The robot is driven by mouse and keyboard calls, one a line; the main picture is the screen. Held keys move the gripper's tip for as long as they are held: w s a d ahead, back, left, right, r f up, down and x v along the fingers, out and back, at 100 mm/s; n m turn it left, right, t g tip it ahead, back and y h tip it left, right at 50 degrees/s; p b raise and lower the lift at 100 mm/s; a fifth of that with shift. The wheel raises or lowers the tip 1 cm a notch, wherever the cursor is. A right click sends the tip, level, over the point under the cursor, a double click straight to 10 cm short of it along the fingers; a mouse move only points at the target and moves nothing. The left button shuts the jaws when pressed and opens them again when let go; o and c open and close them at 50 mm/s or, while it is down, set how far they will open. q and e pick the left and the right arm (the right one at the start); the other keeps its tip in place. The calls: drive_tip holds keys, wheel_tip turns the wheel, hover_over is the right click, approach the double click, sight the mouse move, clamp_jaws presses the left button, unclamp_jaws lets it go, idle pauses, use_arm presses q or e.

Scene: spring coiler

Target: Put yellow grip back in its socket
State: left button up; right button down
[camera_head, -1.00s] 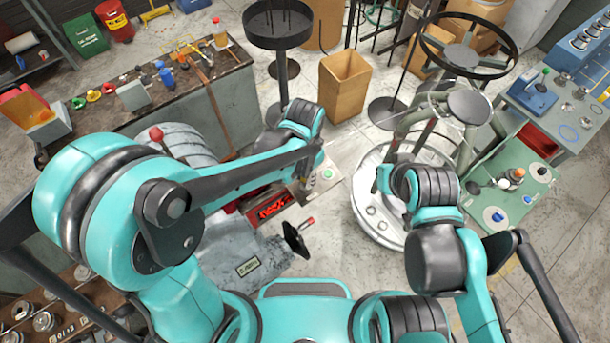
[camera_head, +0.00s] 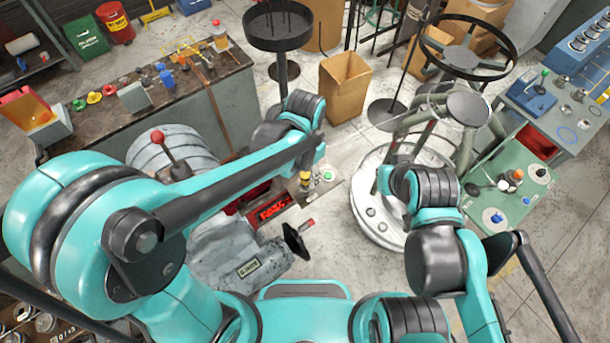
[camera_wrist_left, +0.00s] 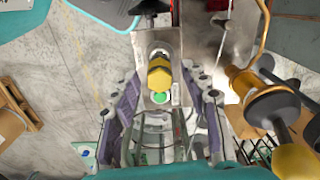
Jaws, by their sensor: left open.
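The yellow grip (camera_head: 305,179) stands on a small metal panel (camera_head: 300,194) beside a green button (camera_head: 328,176). In the left wrist view the yellow grip (camera_wrist_left: 159,74) is seen nearly end-on, between and just beyond my finger ends. My left gripper (camera_wrist_left: 161,84) is open, with gaps between its purple-grey fingers and the grip. In the head view the left gripper (camera_head: 318,155) is mostly hidden behind its arm, above the panel. The base of the grip and any socket under it are hidden. My right arm hangs at the right; its gripper does not show.
A machine lever with a red knob (camera_head: 157,136) stands behind my left arm. A round white turntable (camera_head: 372,212) is to the right.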

use_arm(q)
wheel_tip(320, 180, up, 9)
drive_tip(key=shift+f+p, duration=0.1)
drive_tip(key=shift+p, duration=0.4)
drive_tip(key=s+a+r+n+t, duration=0.1)
drive_tip(key=s+a+n+t, duration=0.1)
drive_tip(key=a, duration=0.7)
drive_tip(key=s+a+r+n+t, duration=0.1)
drive_tip(key=s+a+n+t, duration=0.2)
drive_tip(key=a+n+t, duration=0.2)
drive_tip(key=shift+s+a+n, duration=0.15)
drive_tip(key=shift+a+n, duration=1.05)
drive_tip(key=shift+a, duration=0.75)
